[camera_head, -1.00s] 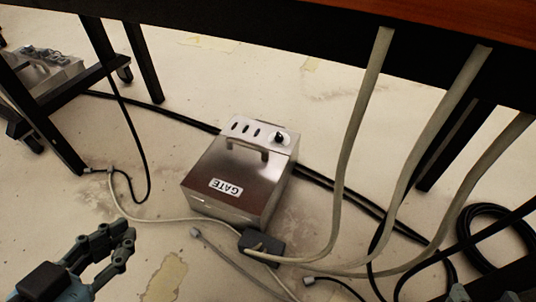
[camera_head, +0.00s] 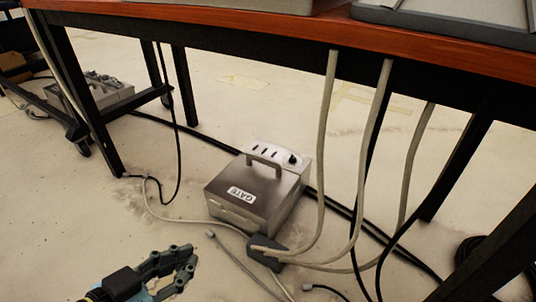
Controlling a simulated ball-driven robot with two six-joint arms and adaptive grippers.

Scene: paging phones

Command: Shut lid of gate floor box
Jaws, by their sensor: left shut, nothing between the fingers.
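The gate floor box (camera_head: 258,195) is a silver metal box on the floor under the table. It has a "GATE" label, a bar handle (camera_head: 264,164) and a pale strip with slots and a black knob at its back. Its lid (camera_head: 240,180) looks flat on top, with no raised edge that I can see. My left gripper (camera_head: 190,267) is at the bottom, left of and nearer than the box, apart from it. Its fingers are shut and empty. My right gripper is not in view.
Pale cables hang from the table (camera_head: 240,32) beside the box and meet a dark connector block (camera_head: 266,250) at its front. Black cables run behind it. Table legs (camera_head: 88,110) stand to either side. A wheeled rack with a grey unit (camera_head: 100,95) is at left. Floor left of the box is fairly open.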

